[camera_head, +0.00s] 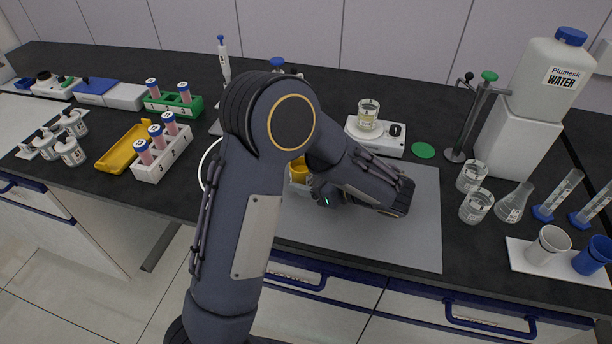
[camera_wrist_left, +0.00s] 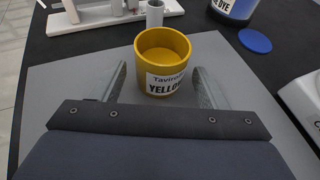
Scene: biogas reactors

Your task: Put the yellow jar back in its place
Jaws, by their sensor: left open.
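The yellow jar (camera_wrist_left: 163,60) stands upright and open-topped on the grey mat (camera_wrist_left: 60,95) in the left wrist view, its label facing me. In the head view only a small part of the yellow jar (camera_head: 299,170) shows behind my left arm. My left gripper (camera_wrist_left: 160,82) is open, with one finger on each side of the jar and gaps between the fingers and the jar wall. In the head view the left gripper (camera_head: 315,188) points left at the jar, partly hidden by its wrist. My right gripper is not in view.
A dye bottle (camera_wrist_left: 234,8), a blue lid (camera_wrist_left: 255,41) and a white stand (camera_wrist_left: 110,17) are beyond the jar. The stirrer plate (camera_head: 375,138) holds a beaker. Glassware, including a flask (camera_head: 514,203), stands to the right. The mat's right part (camera_head: 425,235) is clear.

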